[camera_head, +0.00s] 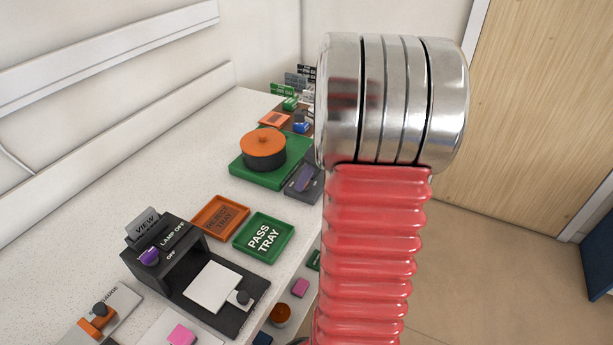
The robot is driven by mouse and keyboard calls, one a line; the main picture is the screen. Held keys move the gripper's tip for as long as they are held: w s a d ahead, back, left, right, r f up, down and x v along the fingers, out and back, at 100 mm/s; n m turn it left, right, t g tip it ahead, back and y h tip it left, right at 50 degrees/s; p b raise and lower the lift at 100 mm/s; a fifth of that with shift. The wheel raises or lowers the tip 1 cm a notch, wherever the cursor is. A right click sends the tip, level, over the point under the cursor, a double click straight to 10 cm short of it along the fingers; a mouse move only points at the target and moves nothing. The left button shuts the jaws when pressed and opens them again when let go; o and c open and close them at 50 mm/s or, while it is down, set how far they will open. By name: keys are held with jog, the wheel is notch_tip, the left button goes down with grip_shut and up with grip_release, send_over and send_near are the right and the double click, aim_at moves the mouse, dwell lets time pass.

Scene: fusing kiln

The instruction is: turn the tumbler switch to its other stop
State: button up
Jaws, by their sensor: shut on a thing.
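A dark viewing box (190,262) stands on the white bench at the lower left, with a grey "VIEW" sign on top. A small purple knob (149,257) sits on its front face, beside the words "LAMP OFF" and "OFF". It looks like the tumbler switch, but it is too small to tell which stop it rests at. My red ribbed arm and its metal joint fill the middle of the view. My gripper is not in view.
A "PASS TRAY" (286,247) and an orange tray (196,226) lie beyond the box. A white plate (212,287) lies on the box's dark base. An orange-lidded pot (263,147) stands on a green board (238,170). A gauge with an orange part (97,327) is at lower left.

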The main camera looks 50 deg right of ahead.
jog(key=shift+n, duration=0.4)
jog(key=n, duration=0.1)
jog(key=n+y, duration=0.1)
jog(key=n, duration=0.2)
jog(key=shift+w+d+g+y, duration=0.1)
jog(key=shift+d+g+y, duration=0.2)
jog(key=shift+g, duration=0.1)
jog(key=n+g+y, duration=0.1)
jog(key=n, duration=0.3)
jog(key=shift+w+n, duration=0.15)
jog(key=shift+n, duration=0.15)
jog(key=n+g, duration=0.1)
jog(key=n, duration=0.1)
jog(key=n+g, duration=0.1)
jog(key=n, duration=0.1)
jog(key=shift+w+d+n+y, duration=0.1)
jog(key=shift+w+n+y, duration=0.05)
jog(key=shift+n+y, duration=0.15)
jog(key=shift+w+n+g, duration=0.15)
jog(key=shift+n+g, duration=0.65)
jog(key=shift+n, duration=1.2)
jog(key=shift+r, duration=0.1)
jog(key=o, duration=1)
jog(key=shift+o, duration=0.2)
jog(key=v, duration=1.3)
jog(key=shift+r, duration=0.25)
